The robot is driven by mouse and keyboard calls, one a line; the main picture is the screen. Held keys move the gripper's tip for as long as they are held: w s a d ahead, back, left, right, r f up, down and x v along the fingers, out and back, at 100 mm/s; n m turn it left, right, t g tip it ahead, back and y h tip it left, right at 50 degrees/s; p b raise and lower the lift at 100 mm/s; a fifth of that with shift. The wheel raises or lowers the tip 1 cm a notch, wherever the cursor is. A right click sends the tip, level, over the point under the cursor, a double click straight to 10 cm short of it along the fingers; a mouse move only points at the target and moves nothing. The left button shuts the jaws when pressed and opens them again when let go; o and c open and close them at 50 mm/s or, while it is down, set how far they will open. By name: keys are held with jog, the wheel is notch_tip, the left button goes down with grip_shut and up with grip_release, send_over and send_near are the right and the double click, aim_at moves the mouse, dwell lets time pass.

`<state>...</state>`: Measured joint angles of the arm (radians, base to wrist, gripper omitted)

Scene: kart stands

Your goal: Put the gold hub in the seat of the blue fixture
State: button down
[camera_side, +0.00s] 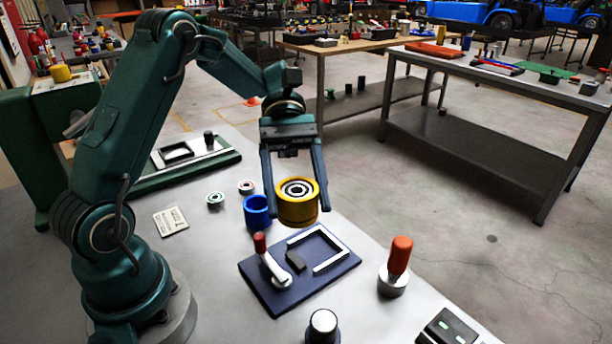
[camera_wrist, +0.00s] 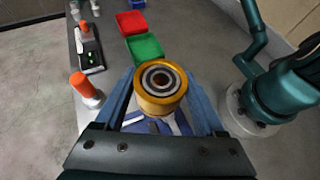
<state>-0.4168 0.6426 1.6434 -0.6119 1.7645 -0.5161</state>
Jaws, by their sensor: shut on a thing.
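The gold hub (camera_side: 298,206) is a short yellow-gold cylinder with a dark and silver ringed centre. My gripper (camera_side: 295,196) is shut on it, one finger on each side, and holds it upright above the table. In the wrist view the hub (camera_wrist: 160,98) sits between the two blue-grey fingers. The blue fixture (camera_side: 283,291) is a dark blue plate with a white angled frame around its seat (camera_side: 312,250), a dark block and a red-handled clamp (camera_side: 268,258). The hub hangs above and behind the fixture, apart from it. In the wrist view the hub and fingers hide most of the fixture.
A blue cup (camera_side: 257,211) stands left of the hub. Small rings (camera_side: 216,199) and a green fixture (camera_side: 190,169) lie further back. Red (camera_wrist: 131,23) and green (camera_wrist: 144,47) bins show in the wrist view.

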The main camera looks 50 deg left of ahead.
aim_at(316, 252)
jog(key=w+a+r+n+t+h, duration=0.1)
jog(key=w+a+r+n+t, duration=0.1)
jog(key=w+n+t, duration=0.25)
jog(key=shift+m, duration=0.25)
jog(key=f, duration=1.5)
jog(key=shift+w, duration=0.3)
grip_release()
